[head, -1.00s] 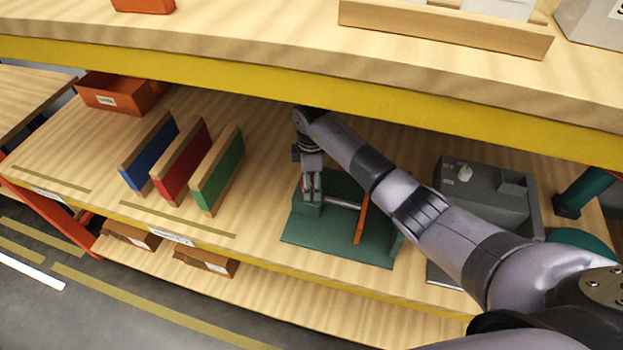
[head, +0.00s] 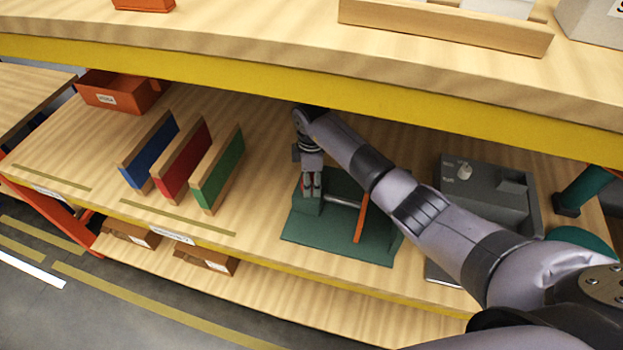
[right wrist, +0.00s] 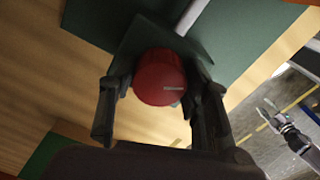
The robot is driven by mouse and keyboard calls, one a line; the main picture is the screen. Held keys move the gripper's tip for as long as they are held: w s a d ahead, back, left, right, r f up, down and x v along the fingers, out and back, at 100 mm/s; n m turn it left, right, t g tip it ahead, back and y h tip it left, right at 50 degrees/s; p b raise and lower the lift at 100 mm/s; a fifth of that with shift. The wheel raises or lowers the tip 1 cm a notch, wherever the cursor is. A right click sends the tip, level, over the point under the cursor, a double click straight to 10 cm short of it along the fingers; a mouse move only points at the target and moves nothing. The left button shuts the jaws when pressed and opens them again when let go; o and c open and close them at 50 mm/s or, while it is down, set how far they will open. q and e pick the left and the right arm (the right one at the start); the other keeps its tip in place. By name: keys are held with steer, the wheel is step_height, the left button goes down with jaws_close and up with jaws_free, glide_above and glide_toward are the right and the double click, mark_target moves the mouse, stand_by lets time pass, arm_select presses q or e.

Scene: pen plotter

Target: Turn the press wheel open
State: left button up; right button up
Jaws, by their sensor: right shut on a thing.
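The press has a flat dark green base (head: 345,248), a grey rod (head: 343,201) and an upright orange bar (head: 361,218), on the middle shelf. Its red round wheel (right wrist: 160,78), with a short pale mark, sits on a green block in the right wrist view. My right gripper (head: 312,188) reaches down at the left end of the press. Its fingers (right wrist: 160,105) stand on both sides of the wheel and are shut on it. In the head view the gripper mostly hides the wheel. My left gripper (right wrist: 266,109) shows small in the right wrist view, fingers apart and empty.
Blue (head: 150,155), red (head: 182,160) and green (head: 218,172) panels stand left of the press. An upper shelf with a yellow edge (head: 250,85) hangs over my right arm.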

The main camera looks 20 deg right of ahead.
steer(key=shift+c, duration=0.5)
steer(key=shift+n, duration=0.3)
